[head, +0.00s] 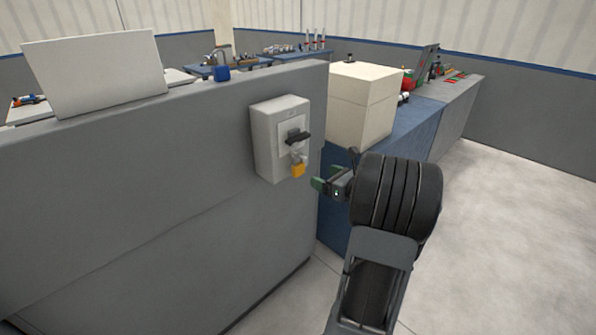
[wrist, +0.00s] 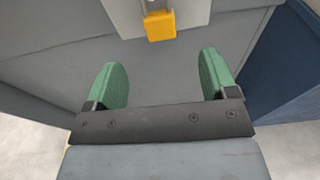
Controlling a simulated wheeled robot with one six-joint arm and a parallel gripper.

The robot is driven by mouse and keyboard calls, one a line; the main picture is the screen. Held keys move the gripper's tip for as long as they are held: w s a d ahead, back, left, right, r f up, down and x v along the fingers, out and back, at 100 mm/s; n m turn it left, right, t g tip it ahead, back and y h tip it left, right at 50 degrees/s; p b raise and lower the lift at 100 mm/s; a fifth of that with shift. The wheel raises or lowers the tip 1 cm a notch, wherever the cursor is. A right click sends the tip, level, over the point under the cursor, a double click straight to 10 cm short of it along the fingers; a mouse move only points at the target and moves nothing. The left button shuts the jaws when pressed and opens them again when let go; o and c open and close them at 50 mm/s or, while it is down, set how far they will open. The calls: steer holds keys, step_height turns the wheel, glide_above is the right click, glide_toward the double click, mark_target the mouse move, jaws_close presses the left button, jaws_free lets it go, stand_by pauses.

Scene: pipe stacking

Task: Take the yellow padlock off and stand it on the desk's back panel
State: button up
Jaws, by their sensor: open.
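The yellow padlock (head: 298,171) hangs below the black handle (head: 297,137) of a grey switch box (head: 264,150). The box is fixed to the grey panel of the desk (head: 150,190). In the wrist view the padlock (wrist: 161,27) shows at the top centre, ahead of and between my fingertips. My gripper (head: 318,183) is open and empty, a little right of and below the padlock, apart from it. Its two green fingers also show in the wrist view (wrist: 161,80). The padlock's shackle is only partly visible.
A cream box (head: 361,104) sits on the blue bench (head: 412,130) behind my gripper. The floor at right is clear.

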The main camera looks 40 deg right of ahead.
mark_target(301, 167)
steer(key=x, duration=1.1)
steer(key=shift+a+p, duration=0.1)
steer(key=shift+p, duration=0.25)
steer(key=shift+c, duration=0.2)
steer(key=c, duration=1)
steer(key=shift+r, duration=0.15)
